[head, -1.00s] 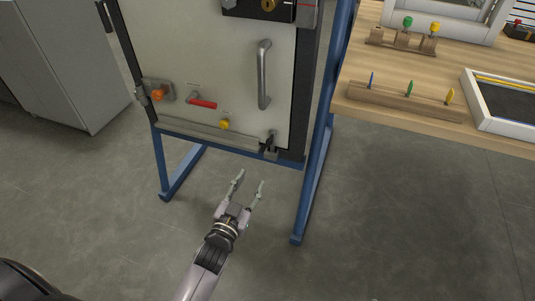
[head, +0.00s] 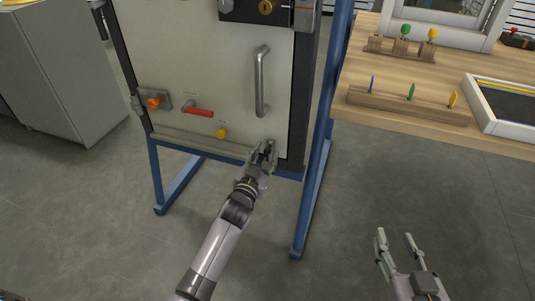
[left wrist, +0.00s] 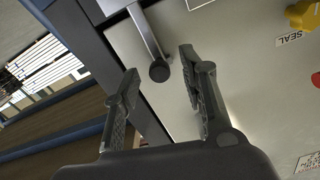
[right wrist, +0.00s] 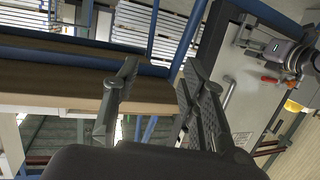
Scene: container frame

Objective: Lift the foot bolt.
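The foot bolt (head: 265,149) is a small dark fitting at the lower right corner of the pale door panel (head: 215,80). It is partly hidden by my left gripper (head: 262,148), whose open fingers stand on either side of it. In the left wrist view, a grey bar with a dark round knob (left wrist: 158,71), apparently the bolt, lies between the open fingertips of the left gripper (left wrist: 158,62). No finger visibly touches the knob. My right gripper (head: 396,238) is open and empty above the floor at the lower right; it also shows open in the right wrist view (right wrist: 160,66).
The panel carries a vertical handle (head: 262,82), a red lever (head: 198,112), an orange knob (head: 153,103) and a yellow knob (head: 221,132). A blue frame post (head: 318,170) stands right of the bolt. A wooden table (head: 490,140) is further right. Floor ahead is clear.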

